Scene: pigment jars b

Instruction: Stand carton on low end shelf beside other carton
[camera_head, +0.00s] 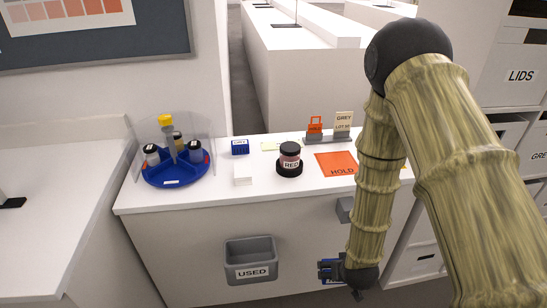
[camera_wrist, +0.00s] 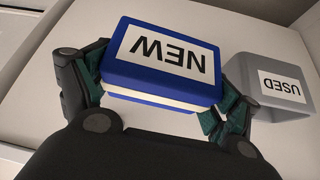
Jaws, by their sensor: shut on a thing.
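A blue carton with a cream lower edge and a white NEW label (camera_wrist: 160,60) is between the fingers of my gripper (camera_wrist: 163,88) in the wrist view. The fingers press on its two short ends, and its label reads upside down there. In the head view my gripper (camera_head: 340,272) hangs low in front of the counter, right of the USED bin, with a bit of the blue carton (camera_head: 325,270) showing. A small blue box with a white label (camera_head: 240,147) lies on the counter top. I cannot make out the low end shelf or a second NEW carton for certain.
The grey USED bin (camera_head: 251,262) is on the counter front. The counter (camera_head: 215,200) holds a blue carousel (camera_head: 175,172), a white block (camera_head: 243,174), a RED jar (camera_head: 289,160) and an orange HOLD mat (camera_head: 335,163). Labelled storage boxes (camera_head: 520,75) stand at right.

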